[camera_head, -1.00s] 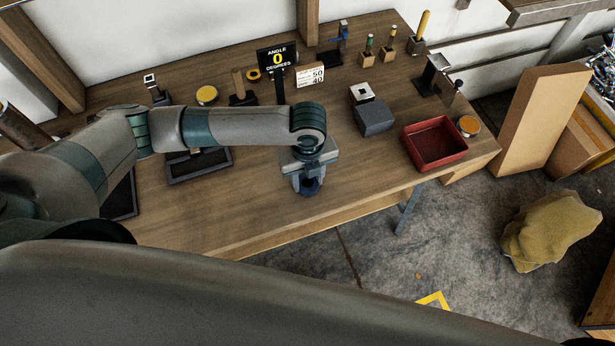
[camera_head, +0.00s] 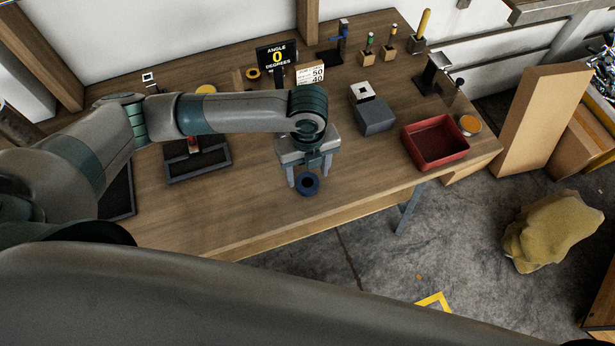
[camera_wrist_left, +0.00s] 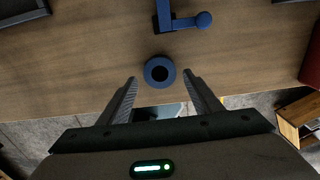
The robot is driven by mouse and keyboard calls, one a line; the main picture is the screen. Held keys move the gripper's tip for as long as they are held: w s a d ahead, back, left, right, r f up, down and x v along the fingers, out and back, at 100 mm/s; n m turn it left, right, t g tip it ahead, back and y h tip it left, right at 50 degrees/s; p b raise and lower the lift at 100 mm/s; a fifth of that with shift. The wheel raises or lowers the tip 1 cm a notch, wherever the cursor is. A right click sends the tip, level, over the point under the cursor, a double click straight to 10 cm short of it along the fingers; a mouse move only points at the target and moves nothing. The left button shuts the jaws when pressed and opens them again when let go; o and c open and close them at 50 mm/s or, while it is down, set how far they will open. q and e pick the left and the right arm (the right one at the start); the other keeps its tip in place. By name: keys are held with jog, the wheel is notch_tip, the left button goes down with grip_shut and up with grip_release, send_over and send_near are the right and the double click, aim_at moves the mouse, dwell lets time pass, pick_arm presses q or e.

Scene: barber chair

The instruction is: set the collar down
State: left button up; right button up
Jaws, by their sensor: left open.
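The collar (camera_head: 307,184) is a dark blue ring with a hole in its middle. It rests on the wooden bench near the front edge. In the left wrist view the collar (camera_wrist_left: 160,72) lies flat, just beyond and between the fingertips. My left gripper (camera_head: 307,181) is open above the bench, with its fingers on either side of the collar and clear of it. In the wrist view the two fingers of my left gripper (camera_wrist_left: 163,80) are spread wide with nothing held between them. My right gripper is not in view.
A blue object with a round knob (camera_wrist_left: 182,20) lies beyond the collar in the wrist view. A red tray (camera_head: 437,142) and a grey block (camera_head: 375,117) stand to the right. A dark tray (camera_head: 198,164) is at left. Bare bench top surrounds the collar.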

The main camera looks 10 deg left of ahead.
pick_arm(q)
notch_tip(320, 180, up, 8)
jog(key=b, duration=0.1)
jog(key=shift+r+b, duration=0.15)
jog(key=shift+b, duration=0.25)
jog(key=shift+s, duration=0.1)
